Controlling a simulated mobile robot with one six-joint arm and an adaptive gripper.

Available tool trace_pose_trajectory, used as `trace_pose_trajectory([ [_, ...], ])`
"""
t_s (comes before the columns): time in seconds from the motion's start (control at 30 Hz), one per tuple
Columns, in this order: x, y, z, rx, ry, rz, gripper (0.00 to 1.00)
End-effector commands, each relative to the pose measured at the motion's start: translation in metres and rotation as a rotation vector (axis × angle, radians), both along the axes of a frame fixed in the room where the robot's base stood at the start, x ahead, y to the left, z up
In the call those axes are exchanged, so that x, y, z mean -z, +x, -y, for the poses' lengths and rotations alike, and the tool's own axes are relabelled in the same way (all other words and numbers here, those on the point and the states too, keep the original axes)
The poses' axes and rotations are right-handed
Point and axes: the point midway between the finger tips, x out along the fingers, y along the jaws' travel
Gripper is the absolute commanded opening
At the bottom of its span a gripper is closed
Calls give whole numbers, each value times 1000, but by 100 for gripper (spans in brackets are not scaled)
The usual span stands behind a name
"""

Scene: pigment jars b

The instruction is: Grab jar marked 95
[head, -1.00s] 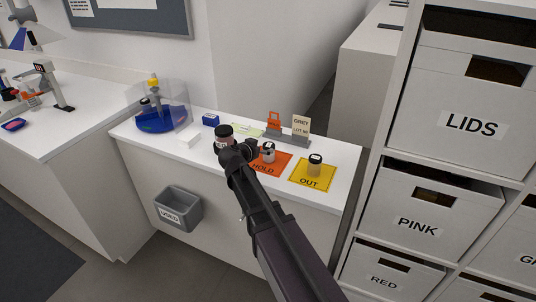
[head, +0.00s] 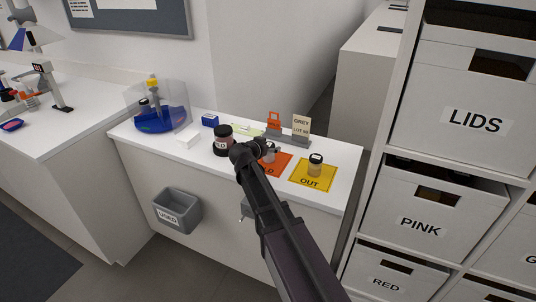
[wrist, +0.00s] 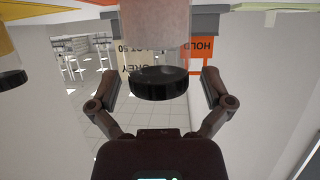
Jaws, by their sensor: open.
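A jar (head: 269,157) stands on the orange HOLD mat, partly hidden by my arm. In the upside-down wrist view, its clear body and black lid (wrist: 158,84) are between my fingers. My gripper (wrist: 160,92) is open, with a finger on each side and visible gaps to the lid. In the head view my gripper (head: 266,150) is beside this jar. Another dark-lidded jar (head: 315,164) stands on the yellow OUT mat. I cannot read the number 95 on any jar.
The orange HOLD mat (head: 283,167) and yellow OUT mat (head: 325,181) lie on the white counter. Behind them stand an orange tag (head: 274,120) and a GREY lot card (head: 301,125). A grey bin (head: 177,211) hangs on the counter's front.

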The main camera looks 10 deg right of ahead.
Motion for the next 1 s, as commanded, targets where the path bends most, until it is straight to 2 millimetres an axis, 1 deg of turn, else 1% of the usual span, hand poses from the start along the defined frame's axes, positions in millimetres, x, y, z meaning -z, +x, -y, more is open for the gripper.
trace_pose_trajectory([
  [0.27, 0, 0, 0, 0, 0, 0, 100],
  [0.3, 0, 0, 0, 0, 0, 0, 94],
  [0.37, 0, 0, 0, 0, 0, 0, 76],
  [0.4, 0, 0, 0, 0, 0, 0, 64],
  [0.47, 0, 0, 0, 0, 0, 0, 46],
  [0.5, 0, 0, 0, 0, 0, 0, 35],
  [0.57, 0, 0, 0, 0, 0, 0, 17],
  [1.0, -2, 0, 0, 1, 0, 0, 16],
])
